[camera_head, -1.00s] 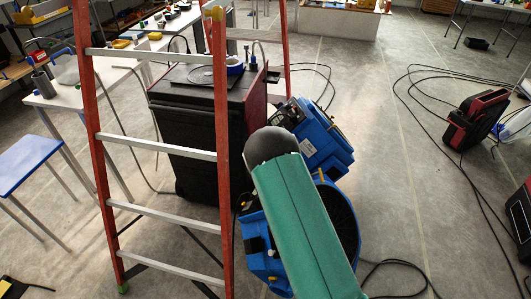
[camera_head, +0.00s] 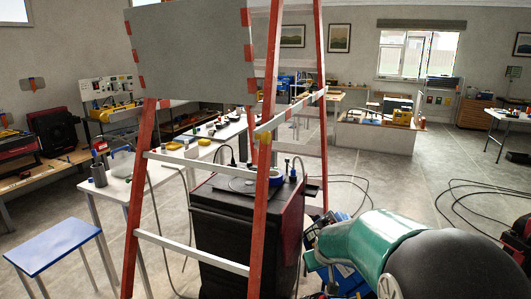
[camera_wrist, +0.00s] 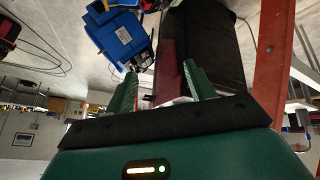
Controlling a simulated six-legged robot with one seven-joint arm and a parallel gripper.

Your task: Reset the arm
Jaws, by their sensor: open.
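My gripper (camera_wrist: 161,82) shows in the wrist view, which is turned upside down. Its two green fingers stand apart with nothing between them. Beyond them are a black cabinet with a dark red side and a blue machine (camera_wrist: 118,32), both apart from the fingers as far as I can tell. In the head view my green and black arm fills the lower right, and the gripper itself is out of that view.
A red ladder (camera_head: 262,180) stands close ahead, with the black cabinet (camera_head: 240,222) behind it. A blue-topped stool (camera_head: 52,246) is at the left, by a long white table (camera_head: 130,182). Black cables (camera_head: 470,195) lie on otherwise open floor at the right.

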